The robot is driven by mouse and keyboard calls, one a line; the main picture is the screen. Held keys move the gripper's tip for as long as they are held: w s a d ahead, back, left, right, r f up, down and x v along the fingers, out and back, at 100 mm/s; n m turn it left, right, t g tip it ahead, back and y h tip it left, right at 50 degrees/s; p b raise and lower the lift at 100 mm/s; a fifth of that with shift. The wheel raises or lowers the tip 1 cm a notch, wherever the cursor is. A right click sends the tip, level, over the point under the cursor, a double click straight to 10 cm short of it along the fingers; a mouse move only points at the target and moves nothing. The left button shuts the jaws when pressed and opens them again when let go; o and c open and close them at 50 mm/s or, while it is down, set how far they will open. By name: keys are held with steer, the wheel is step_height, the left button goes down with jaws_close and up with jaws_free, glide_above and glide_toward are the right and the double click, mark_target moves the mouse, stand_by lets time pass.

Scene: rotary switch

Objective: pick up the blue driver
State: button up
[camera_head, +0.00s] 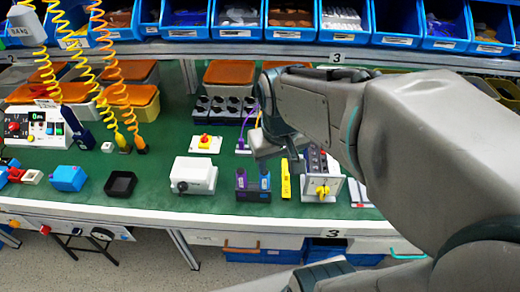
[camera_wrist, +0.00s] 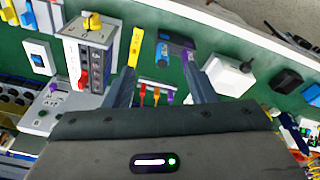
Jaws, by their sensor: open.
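A dark blue hand tool (camera_head: 76,127), which looks like the blue driver, stands at the left of the green bench below a yellow coiled cord. It is beside the white control box. My gripper (camera_head: 266,146) is far to its right, above the middle of the bench. In the wrist view my gripper (camera_wrist: 157,68) has its two fingers wide apart with nothing between them. Below it are upright pieces with red, orange and purple tops (camera_wrist: 156,96), and a dark holder (camera_wrist: 190,45) with blue and purple items.
The holder (camera_head: 253,195), a yellow tool (camera_head: 286,180) and the switch unit (camera_head: 320,188) stand near the front edge. A white box (camera_head: 194,176) lies left of them. Coiled cords (camera_head: 103,60) hang at the left. Blue bins line the back shelf.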

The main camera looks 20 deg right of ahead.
steer(key=n+g+b, duration=0.1)
steer(key=n+g, duration=0.1)
glide_toward(263, 179)
steer(key=shift+w+d+r, duration=0.4)
steer(key=shift+w+r, duration=0.35)
steer(key=shift+w, duration=0.2)
steer(key=shift+w+f, duration=0.15)
steer(key=shift+f, duration=0.1)
step_height(263, 179, down, 8)
steer(key=shift+r, duration=0.1)
steer(key=shift+f, duration=2.85)
steer(key=c, duration=1.1)
